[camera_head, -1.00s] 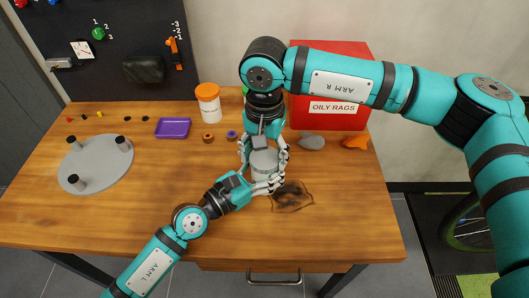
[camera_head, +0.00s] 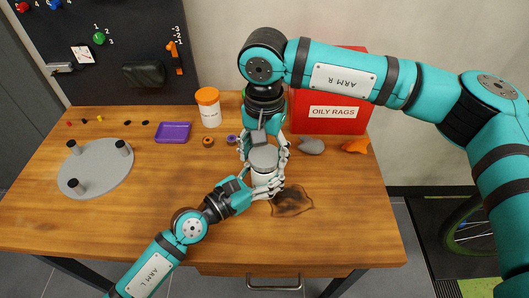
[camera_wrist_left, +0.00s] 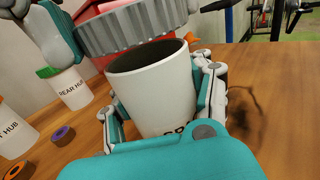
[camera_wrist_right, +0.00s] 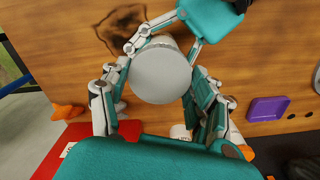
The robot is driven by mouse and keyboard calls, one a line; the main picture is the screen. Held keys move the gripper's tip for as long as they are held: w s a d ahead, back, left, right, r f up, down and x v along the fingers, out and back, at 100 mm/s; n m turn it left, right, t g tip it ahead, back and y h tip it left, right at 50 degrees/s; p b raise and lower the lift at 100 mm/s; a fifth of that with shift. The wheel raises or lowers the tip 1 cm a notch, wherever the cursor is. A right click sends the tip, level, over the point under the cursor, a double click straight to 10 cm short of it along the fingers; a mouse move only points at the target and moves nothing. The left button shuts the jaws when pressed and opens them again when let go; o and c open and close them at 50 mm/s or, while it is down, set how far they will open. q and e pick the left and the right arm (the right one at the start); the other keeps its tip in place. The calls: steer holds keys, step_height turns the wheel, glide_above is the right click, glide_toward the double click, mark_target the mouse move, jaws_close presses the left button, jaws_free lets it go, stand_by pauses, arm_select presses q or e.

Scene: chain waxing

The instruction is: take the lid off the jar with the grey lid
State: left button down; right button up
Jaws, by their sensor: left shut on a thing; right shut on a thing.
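The white jar (camera_head: 262,178) stands on the table; its dark open mouth shows in the left wrist view (camera_wrist_left: 150,95). The grey ridged lid (camera_head: 264,157) is off the rim, a little above the jar, with a gap between them in the left wrist view (camera_wrist_left: 135,28). My right gripper (camera_head: 265,152) reaches down from above and is shut on the lid. The lid's flat top faces the right wrist camera (camera_wrist_right: 160,75). My left gripper (camera_head: 265,187) is shut around the jar's body from the front. The jar's label is mostly hidden.
A jar with an orange lid (camera_head: 209,108), a purple tray (camera_head: 173,133) and a red oily rags bin (camera_head: 330,120) stand at the back. A green-lidded jar (camera_wrist_left: 65,85) stands behind. A grey disc with pegs (camera_head: 100,165) lies left. A dark stain (camera_head: 292,201) is beside the jar.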

mark_target(265, 155)
steer(key=shift+r, duration=2)
arm_select(q)
steer(key=shift+c, duration=2.1)
jaws_free()
